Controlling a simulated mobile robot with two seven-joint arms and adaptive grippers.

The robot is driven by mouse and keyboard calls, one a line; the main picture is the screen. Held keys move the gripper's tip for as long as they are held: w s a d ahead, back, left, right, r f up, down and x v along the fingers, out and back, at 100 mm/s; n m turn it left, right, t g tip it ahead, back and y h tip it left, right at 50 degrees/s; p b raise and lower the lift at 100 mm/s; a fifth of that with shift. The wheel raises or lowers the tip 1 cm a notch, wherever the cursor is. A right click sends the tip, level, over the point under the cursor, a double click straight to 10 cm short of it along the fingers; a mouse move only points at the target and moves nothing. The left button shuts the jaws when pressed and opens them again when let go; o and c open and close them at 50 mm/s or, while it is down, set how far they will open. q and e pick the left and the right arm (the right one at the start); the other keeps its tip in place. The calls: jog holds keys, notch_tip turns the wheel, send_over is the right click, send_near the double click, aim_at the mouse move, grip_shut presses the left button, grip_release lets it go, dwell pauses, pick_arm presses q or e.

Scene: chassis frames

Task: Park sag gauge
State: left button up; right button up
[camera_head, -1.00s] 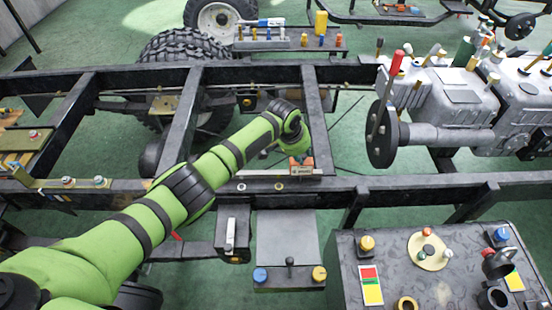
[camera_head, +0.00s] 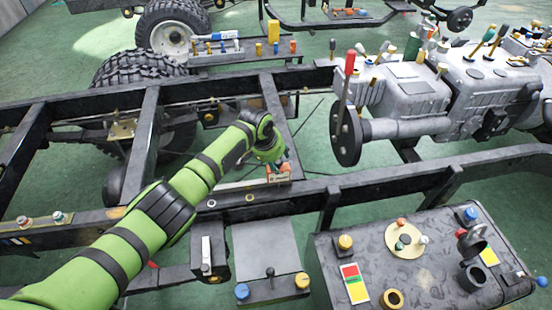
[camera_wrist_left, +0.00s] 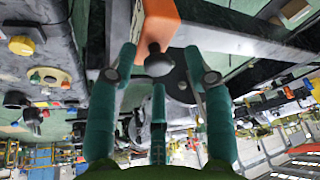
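The sag gauge (camera_head: 279,174) appears as an orange-red block with a pale bar, at the chassis rail beside a crossmember. In the left wrist view its orange block (camera_wrist_left: 160,22) is close, with a dark rounded knob in front of it. My left gripper (camera_head: 273,160) is right at the block. Its teal fingers (camera_wrist_left: 160,66) stand spread on both sides of the knob, with visible gaps, so it looks open. The gripper partly hides the block in the head view. My right gripper is not in view.
The black chassis rails (camera_head: 390,182) and crossmembers surround the arm. A grey engine (camera_head: 420,100) with a red-handled lever stands at right. A dark worktop (camera_head: 330,262) with knobs and cups is at front right. A small panel (camera_head: 265,250) with blue and yellow knobs sits in front of the rail.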

pick_arm(q)
jog(key=v, duration=1.2)
dwell(0.3)
